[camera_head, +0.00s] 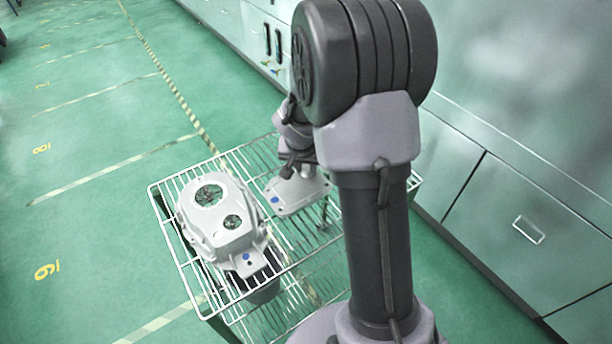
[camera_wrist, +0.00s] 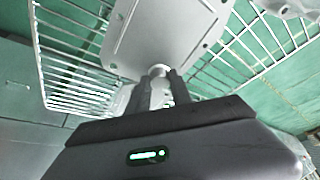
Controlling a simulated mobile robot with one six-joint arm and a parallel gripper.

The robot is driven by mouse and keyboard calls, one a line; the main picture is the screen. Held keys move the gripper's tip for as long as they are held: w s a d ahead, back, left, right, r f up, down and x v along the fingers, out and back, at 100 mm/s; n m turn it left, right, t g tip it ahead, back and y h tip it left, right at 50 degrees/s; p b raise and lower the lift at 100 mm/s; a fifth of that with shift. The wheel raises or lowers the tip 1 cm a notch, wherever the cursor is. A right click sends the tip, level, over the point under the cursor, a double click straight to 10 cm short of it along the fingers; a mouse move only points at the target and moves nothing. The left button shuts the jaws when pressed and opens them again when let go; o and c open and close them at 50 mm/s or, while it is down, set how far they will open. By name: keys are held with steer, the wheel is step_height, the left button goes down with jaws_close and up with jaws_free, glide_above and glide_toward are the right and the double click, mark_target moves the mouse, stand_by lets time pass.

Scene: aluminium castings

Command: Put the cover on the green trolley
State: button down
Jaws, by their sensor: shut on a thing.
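The cover is a flat light-grey metal plate (camera_head: 296,196) with a blue dot and small holes near its edge. In the head view it is at the right part of the wire-topped trolley (camera_head: 184,281), below my gripper (camera_head: 290,170). The wrist view shows the plate (camera_wrist: 165,35) in front of my gripper (camera_wrist: 160,80), whose fingers are shut on a small round knob of it. The trolley's top is a white wire grid; its legs look dark green. I cannot tell whether the plate touches the wires. My arm hides part of the trolley.
A large grey casting (camera_head: 215,232) with two round openings sits on the left of the wire top. A dark container (camera_head: 262,284) shows beneath it. Pale cabinets (camera_head: 500,200) line the right side. The green floor (camera_head: 90,240) on the left is clear.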

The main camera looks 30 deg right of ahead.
mark_target(306, 173)
steer(key=shift+f+b, duration=0.9)
steer(key=shift+f, duration=0.8)
steer(key=c, duration=1.1)
jaws_free()
steer(key=shift+s, duration=0.1)
steer(key=shift+c, duration=0.2)
